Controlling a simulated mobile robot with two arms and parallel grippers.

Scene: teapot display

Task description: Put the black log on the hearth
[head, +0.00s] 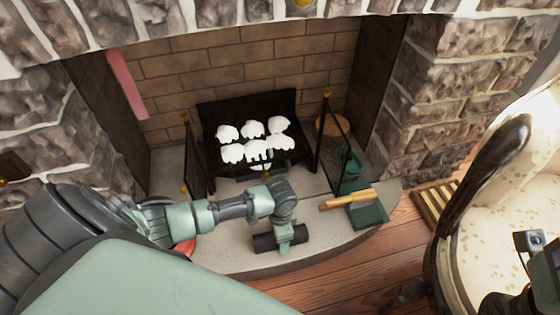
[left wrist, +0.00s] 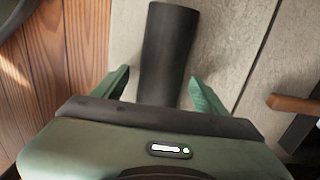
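The black log (head: 264,243) is a short dark cylinder that appears to lie on the pale stone hearth (head: 235,258), near its curved front edge. In the left wrist view the log (left wrist: 168,45) points away from my palm over the grey hearth slab (left wrist: 225,35). My left gripper (head: 285,243) is at the log, with its green fingers on either side. The left wrist view shows the open fingers (left wrist: 162,88) with a gap between each finger and the log. The log's near end is hidden by the gripper body. My right gripper's fingers do not show.
A black grate with white lumps (head: 255,140) stands in the fireplace, with mesh screens (head: 333,145) beside it. A wooden-handled tool (head: 347,198) lies on the hearth's right, by a green item (head: 367,213). A cream armchair (head: 500,190) stands at right.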

